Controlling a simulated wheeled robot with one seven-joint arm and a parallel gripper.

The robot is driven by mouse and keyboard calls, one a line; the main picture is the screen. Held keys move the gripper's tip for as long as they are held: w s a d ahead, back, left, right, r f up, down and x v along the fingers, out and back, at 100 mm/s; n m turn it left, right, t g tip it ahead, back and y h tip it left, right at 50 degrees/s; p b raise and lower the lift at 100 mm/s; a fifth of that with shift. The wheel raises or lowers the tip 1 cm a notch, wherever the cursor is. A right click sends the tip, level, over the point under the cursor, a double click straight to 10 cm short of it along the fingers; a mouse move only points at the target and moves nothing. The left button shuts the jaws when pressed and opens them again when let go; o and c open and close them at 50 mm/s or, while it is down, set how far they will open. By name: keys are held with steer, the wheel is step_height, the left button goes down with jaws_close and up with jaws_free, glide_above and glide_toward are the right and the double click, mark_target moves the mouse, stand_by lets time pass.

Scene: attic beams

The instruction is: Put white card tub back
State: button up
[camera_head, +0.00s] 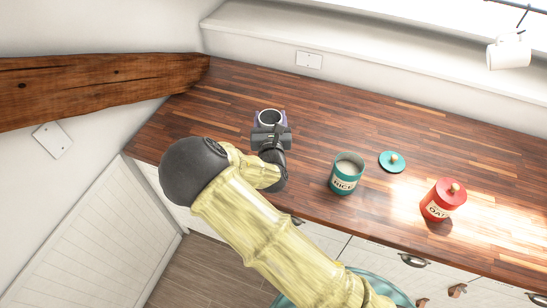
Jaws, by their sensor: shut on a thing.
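My gripper (271,131) is over the left part of the wooden counter, shut on a small round tub. This looks like the white card tub (270,110); its white rim shows as a ring with a dark inside. Its opening faces up toward the camera. The gripper hides most of its side, so I cannot tell whether it touches the counter.
A teal RICE canister (345,182) stands open right of my gripper, with its teal lid (392,168) beside it. A red lidded canister (437,208) stands farther right. A wooden beam (100,88) reaches the counter's left end. The counter (235,90) behind my gripper is clear.

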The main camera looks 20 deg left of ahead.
steer(key=shift+s+r, duration=0.1)
steer(key=shift+s, duration=0.05)
steer(key=shift+f+p, duration=0.85)
steer(key=shift+f, duration=2.1)
steer(key=shift+f+p, duration=0.65)
steer(key=shift+f, duration=1.45)
steer(key=shift+f, duration=0.15)
steer(key=o, duration=1)
